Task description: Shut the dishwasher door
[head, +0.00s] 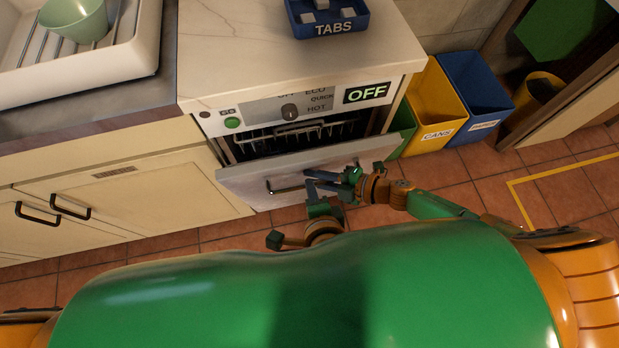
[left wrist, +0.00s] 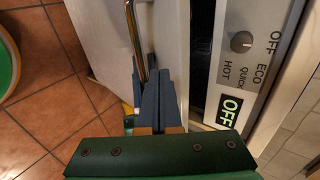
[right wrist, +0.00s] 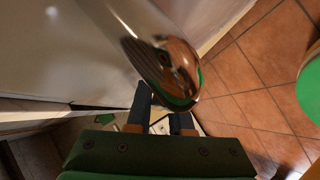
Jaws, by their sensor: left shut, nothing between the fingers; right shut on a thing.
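The dishwasher (head: 290,105) stands under a pale counter. Its grey door (head: 235,176) is partly open, tilted outward, with a dark gap above its top edge. The metal door handle (head: 284,188) runs across the door's outer face. My right gripper (head: 318,178) is shut on the handle near its right end; the handle's shiny bar (right wrist: 160,65) is large in the right wrist view. My left gripper (head: 311,188) is shut and empty, close to the right gripper. In the left wrist view its fingers (left wrist: 156,85) are beside the handle (left wrist: 134,40). Exact contact there is unclear.
A wire rack (head: 300,132) shows inside the dishwasher. The control panel (head: 290,106) reads OFF. Yellow (head: 436,100) and blue (head: 475,85) bins stand to the right. Closed cabinets (head: 110,190) are on the left. Tiled floor lies clear at right.

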